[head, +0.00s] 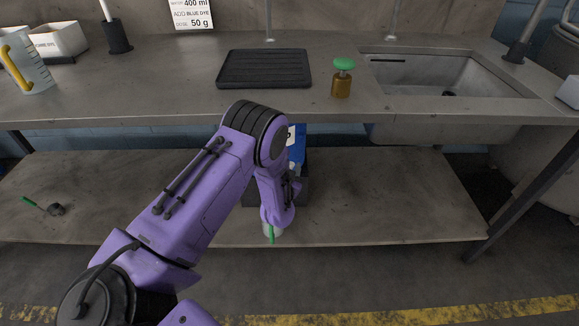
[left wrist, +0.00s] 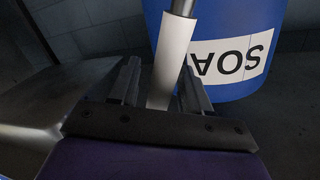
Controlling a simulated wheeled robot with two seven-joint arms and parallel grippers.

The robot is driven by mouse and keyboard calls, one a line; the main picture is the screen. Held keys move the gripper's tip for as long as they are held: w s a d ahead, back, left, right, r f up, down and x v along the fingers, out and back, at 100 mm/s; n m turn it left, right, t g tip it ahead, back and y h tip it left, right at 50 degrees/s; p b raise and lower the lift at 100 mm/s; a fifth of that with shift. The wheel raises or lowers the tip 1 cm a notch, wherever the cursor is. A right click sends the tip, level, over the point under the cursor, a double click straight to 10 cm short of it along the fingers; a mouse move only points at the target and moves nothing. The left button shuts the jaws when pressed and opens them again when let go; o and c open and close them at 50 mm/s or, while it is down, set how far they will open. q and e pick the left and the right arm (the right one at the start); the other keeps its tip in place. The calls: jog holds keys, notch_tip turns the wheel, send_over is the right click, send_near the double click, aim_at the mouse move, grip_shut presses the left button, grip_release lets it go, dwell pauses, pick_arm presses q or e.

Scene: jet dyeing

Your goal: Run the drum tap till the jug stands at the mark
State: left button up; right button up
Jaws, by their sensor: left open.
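The clear jug (head: 28,66) with a yellow handle stands at the left end of the bench top; its marks and level are too small to read. The blue drum (head: 298,148) is under the bench, mostly hidden behind my left arm. It fills the top of the left wrist view (left wrist: 222,78), its label reading "SOA" upside down. My left gripper (left wrist: 162,90) is open, low by the drum. A white cylinder (left wrist: 170,58) on a grey rod lies between its fingers; I cannot tell whether they touch it. My right gripper is not in view.
On the bench are a black ribbed mat (head: 264,69), a brass piece with a green knob (head: 343,77), a sink (head: 440,75) and a white labelled bin (head: 58,40). A sign (head: 191,14) reads 400 ml. A green-handled scoop (head: 44,207) lies on the lower shelf (head: 390,195).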

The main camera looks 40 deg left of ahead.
pick_arm(q)
jog(key=v, duration=1)
jog(key=shift+s, duration=0.2)
